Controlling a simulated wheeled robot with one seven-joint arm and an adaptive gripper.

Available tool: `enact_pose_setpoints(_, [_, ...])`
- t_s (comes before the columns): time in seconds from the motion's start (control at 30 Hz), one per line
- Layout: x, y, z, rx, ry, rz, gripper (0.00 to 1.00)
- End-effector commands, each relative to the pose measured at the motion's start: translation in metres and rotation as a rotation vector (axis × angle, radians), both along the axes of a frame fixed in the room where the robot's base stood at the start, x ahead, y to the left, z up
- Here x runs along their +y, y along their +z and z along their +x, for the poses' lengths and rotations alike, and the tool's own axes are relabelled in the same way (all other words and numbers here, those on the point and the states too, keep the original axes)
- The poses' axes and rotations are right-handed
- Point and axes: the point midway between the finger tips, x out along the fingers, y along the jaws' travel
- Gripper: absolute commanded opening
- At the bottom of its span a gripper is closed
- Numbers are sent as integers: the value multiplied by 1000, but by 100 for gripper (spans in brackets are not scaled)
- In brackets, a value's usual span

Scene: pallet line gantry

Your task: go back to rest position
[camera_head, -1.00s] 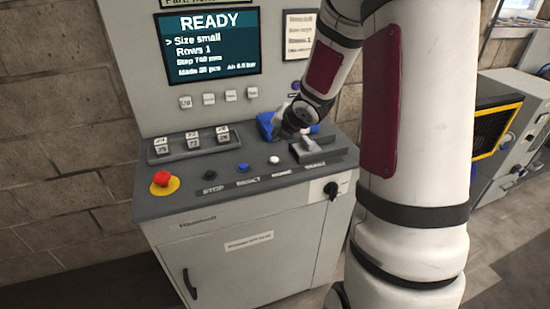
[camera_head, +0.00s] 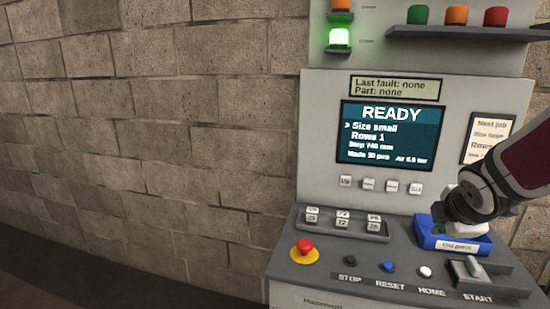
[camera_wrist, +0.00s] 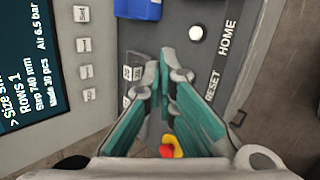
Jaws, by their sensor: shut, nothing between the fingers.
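My gripper (camera_wrist: 167,66) hangs over the console of a grey control cabinet. In the wrist view its teal-padded fingers come together at the tips, with nothing between them. In the head view, my dark wrist joint is over the blue tray (camera_head: 428,240), and the fingers cannot be made out clearly. The screen (camera_head: 390,135) reads READY, Size small, Rows 1. The green lamp (camera_head: 340,37) is lit.
Coloured cups stand on a shelf (camera_head: 470,34) above. A bare block wall (camera_head: 150,130) fills the left.

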Motion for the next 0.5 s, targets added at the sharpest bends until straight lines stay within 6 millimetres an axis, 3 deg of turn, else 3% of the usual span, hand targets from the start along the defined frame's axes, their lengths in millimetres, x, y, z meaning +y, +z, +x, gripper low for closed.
enact_pose_setpoints(0.03, [13,14,-14,-23,-81,60,0])
enact_pose_setpoints(0.2, [56,40,-70,-78,-400,319,0])
enact_pose_setpoints(0.5, [135,52,-178,-74,-893,780,0])
